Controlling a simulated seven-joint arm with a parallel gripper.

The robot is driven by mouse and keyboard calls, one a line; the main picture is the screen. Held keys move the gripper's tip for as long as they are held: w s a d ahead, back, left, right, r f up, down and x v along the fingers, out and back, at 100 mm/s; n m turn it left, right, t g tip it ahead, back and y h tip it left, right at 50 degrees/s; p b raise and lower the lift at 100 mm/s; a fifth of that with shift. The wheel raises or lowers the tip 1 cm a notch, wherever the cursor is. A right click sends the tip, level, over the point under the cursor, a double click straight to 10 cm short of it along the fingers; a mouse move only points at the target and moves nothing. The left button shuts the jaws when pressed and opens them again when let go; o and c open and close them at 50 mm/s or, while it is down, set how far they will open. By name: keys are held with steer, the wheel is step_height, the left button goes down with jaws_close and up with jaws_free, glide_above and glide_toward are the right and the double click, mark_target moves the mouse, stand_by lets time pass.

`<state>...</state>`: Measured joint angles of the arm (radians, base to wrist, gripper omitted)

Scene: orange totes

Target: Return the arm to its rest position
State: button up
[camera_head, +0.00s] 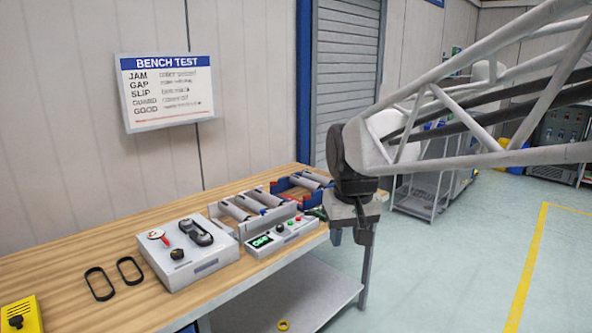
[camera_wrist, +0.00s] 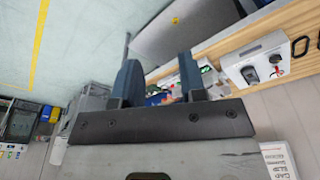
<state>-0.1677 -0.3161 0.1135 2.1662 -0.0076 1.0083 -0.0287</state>
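My gripper (camera_head: 352,236) hangs at the end of my arm, off the right end of the wooden workbench (camera_head: 120,262), with its fingers pointing down. In the wrist view my gripper (camera_wrist: 157,80) shows two dark fingers standing apart with nothing held between them. Part of the bench's right end is hidden behind the gripper and arm.
On the bench are a grey test box (camera_head: 190,252), a roller unit with a control panel (camera_head: 282,235), two black belts (camera_head: 114,277) and a yellow device (camera_head: 18,315). A yellow ring (camera_head: 283,325) lies on the lower shelf. Open floor (camera_head: 460,260) lies to the right.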

steer(key=s+d+f, duration=0.2)
steer(key=s+d, duration=0.1)
steer(key=s, duration=0.3)
steer(key=s+d+f+m, duration=0.1)
steer(key=s+d+f, duration=0.1)
steer(key=s, duration=0.5)
steer(key=s+d+f+m, duration=0.1)
steer(key=s+d+f, duration=0.2)
steer(key=s, duration=0.3)
steer(key=shift+s+d+f+t, duration=0.3)
steer(key=shift+s+f, duration=0.1)
steer(key=shift+f, duration=0.05)
stand_by(0.6)
